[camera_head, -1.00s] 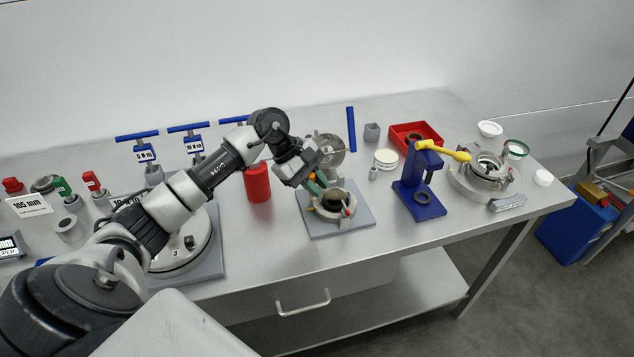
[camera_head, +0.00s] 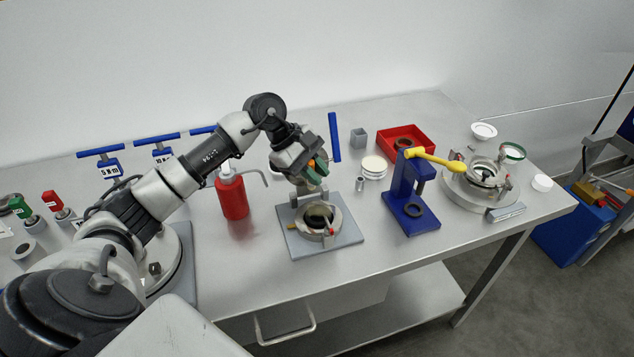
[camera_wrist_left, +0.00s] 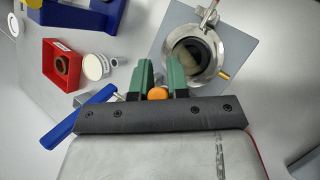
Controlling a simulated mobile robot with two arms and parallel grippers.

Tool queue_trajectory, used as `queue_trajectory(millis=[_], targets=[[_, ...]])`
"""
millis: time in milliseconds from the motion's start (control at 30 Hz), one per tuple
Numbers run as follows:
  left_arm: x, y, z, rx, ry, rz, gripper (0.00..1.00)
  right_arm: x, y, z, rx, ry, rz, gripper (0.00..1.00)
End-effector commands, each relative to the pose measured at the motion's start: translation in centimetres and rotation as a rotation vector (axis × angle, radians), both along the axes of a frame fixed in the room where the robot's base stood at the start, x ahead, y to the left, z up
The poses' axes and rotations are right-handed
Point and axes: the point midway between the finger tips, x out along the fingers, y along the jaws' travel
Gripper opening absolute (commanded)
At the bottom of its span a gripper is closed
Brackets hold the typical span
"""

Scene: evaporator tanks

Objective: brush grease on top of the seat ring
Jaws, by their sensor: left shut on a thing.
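My left gripper (camera_head: 317,170) has green fingers, which also show in the wrist view (camera_wrist_left: 161,76). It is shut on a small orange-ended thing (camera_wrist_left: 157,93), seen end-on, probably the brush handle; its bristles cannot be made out. The gripper is above and just behind a round metal valve body (camera_head: 334,231) on a grey plate (camera_head: 293,247). The body is open at the top with a dark inside, and also shows in the wrist view (camera_wrist_left: 220,52). I cannot tell for sure which ring is the seat ring. My right gripper is not in view.
A red bottle with a bent spout (camera_head: 232,197) stands left of the plate. A blue press with a yellow lever (camera_head: 401,185) stands to the right, with a red tray (camera_head: 427,145) behind it. A round metal fixture (camera_head: 455,185) is farther right. The table front is clear.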

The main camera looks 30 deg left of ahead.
Motion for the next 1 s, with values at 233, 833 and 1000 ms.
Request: queue_trajectory(millis=[233,833,1000], targets=[[-0.2,0.1,2.6,0.000,0.001,0.005,0.00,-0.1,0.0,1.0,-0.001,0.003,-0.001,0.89],[-0.6,0.2,5.9,-0.001,0.003,0.013,0.00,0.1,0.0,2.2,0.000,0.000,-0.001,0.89],[-0.6,0.2,5.9,-0.001,0.003,0.013,0.00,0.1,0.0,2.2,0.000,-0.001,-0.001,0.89]])
